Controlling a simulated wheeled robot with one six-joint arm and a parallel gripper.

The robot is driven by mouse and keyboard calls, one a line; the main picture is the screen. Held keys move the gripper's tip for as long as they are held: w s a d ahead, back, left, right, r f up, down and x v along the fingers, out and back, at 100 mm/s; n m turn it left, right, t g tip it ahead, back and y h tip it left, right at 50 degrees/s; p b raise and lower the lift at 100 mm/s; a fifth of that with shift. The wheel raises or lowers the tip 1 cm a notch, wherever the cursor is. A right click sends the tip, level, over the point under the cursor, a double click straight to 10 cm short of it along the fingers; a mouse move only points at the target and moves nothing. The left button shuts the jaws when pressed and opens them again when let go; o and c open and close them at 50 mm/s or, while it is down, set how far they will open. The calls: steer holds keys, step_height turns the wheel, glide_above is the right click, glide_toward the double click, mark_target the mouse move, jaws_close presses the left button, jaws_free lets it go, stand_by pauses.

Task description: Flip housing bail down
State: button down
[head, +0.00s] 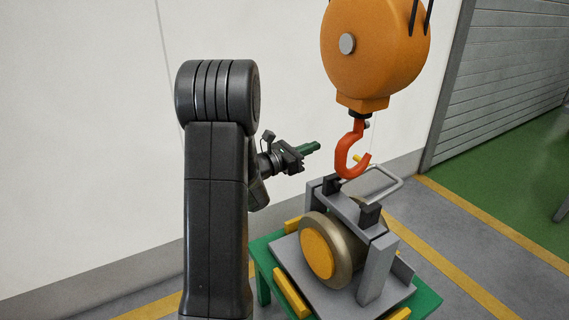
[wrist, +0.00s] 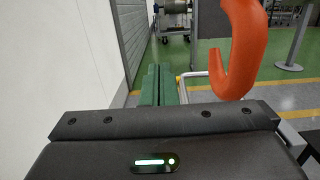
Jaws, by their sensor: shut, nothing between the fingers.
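The housing (head: 343,252) is a round bronze-brown body with a yellow-orange face, set under a grey frame (head: 350,207) with two black blocks on top. My gripper (head: 313,148) is shut and empty, left of the loop and above the housing. Its green fingers lie together in the wrist view (wrist: 159,85), apart from the loop.
A red-orange hook (head: 352,152) hangs from an orange hoist block (head: 374,48), just right of my gripper and close above the frame; it is large in the wrist view (wrist: 244,45). The green stand (head: 262,262) carries the housing. A white wall (head: 80,130) is at left.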

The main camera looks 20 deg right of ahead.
steer(key=a, duration=0.8)
steer(key=shift+s+a+f, duration=0.15)
steer(key=shift+s+f, duration=0.2)
steer(key=shift+s, duration=0.05)
steer(key=w+d+r+y+p, duration=0.1)
steer(key=d, duration=1.1)
steer(key=shift+d+r, duration=0.25)
steer(key=shift+d, duration=0.1)
steer(key=shift+f, duration=0.2)
